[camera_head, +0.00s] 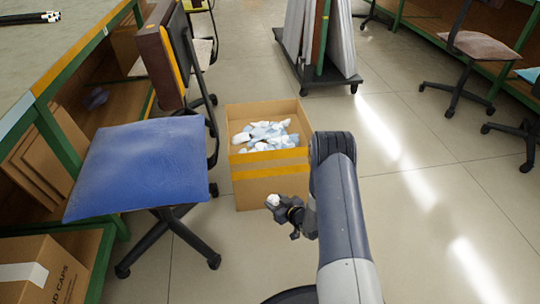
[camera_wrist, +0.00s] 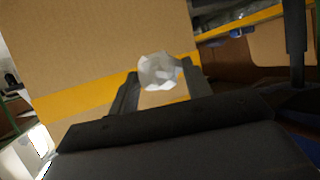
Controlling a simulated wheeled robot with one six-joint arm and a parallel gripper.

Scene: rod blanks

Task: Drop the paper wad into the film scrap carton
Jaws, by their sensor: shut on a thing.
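The paper wad (camera_wrist: 158,71) is white and crumpled. In the wrist view it sits between the two fingers of my gripper (camera_wrist: 160,82), which is shut on it. In the head view the wad (camera_head: 273,200) shows small at the end of my gripper (camera_head: 274,203). The film scrap carton (camera_head: 270,174) is an open brown box with yellow tape, standing on the floor. It holds crumpled white and pale blue film scraps. My gripper is in front of the carton, below its rim and outside it. In the wrist view the carton's taped wall (camera_wrist: 100,45) fills the upper left.
A blue-seated chair (camera_head: 145,165) stands close to the carton's left. A green-framed workbench (camera_head: 60,60) runs along the left, with a closed carton (camera_head: 40,270) below. A panel cart (camera_head: 320,50) stands behind. The floor (camera_head: 430,200) to the right is clear.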

